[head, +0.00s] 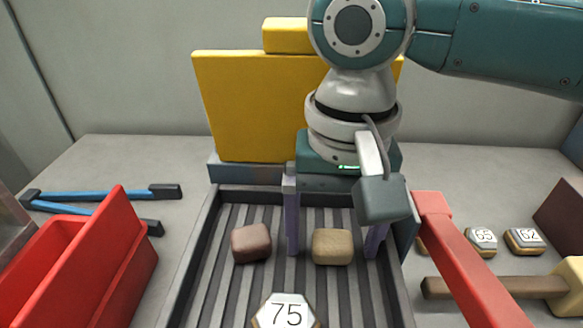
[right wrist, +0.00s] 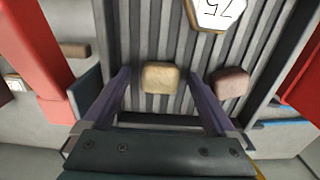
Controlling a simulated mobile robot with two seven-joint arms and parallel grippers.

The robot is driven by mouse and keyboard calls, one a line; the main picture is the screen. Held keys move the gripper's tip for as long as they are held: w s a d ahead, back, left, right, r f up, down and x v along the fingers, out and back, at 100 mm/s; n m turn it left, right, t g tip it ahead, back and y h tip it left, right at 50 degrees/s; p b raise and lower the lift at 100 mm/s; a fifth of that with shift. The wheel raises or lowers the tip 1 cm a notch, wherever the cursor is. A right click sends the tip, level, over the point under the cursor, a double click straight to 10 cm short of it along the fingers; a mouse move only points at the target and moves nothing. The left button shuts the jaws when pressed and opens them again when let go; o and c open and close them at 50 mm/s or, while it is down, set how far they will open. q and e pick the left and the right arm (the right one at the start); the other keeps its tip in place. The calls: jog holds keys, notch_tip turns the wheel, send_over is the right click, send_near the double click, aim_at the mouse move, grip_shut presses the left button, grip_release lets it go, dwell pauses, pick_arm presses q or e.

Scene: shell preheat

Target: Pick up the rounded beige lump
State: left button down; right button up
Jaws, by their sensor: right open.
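The rounded beige lump (head: 332,247) lies on a dark ribbed tray (head: 190,262), toward its back right. It also shows in the right wrist view (right wrist: 160,78). My right gripper (head: 332,250) is open above the tray, one finger to each side of the beige lump in the head view. In the right wrist view the fingers (right wrist: 160,85) flank the lump with gaps on both sides, and nothing is held. A reddish-brown lump (head: 251,243) sits just left of the left finger in the head view. My left gripper is not in view.
A white hexagonal tag marked 75 (head: 285,312) lies on the tray's front. A yellow block (head: 235,105) stands behind. A red bin (head: 95,255) and blue-handled tool (head: 105,193) are left. A red bar (head: 465,255), numbered tags (head: 481,241) and a hammer-like tool (head: 500,287) are right.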

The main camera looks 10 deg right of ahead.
grip_shut()
dwell(0.8)
jog(key=shift+r, duration=0.1)
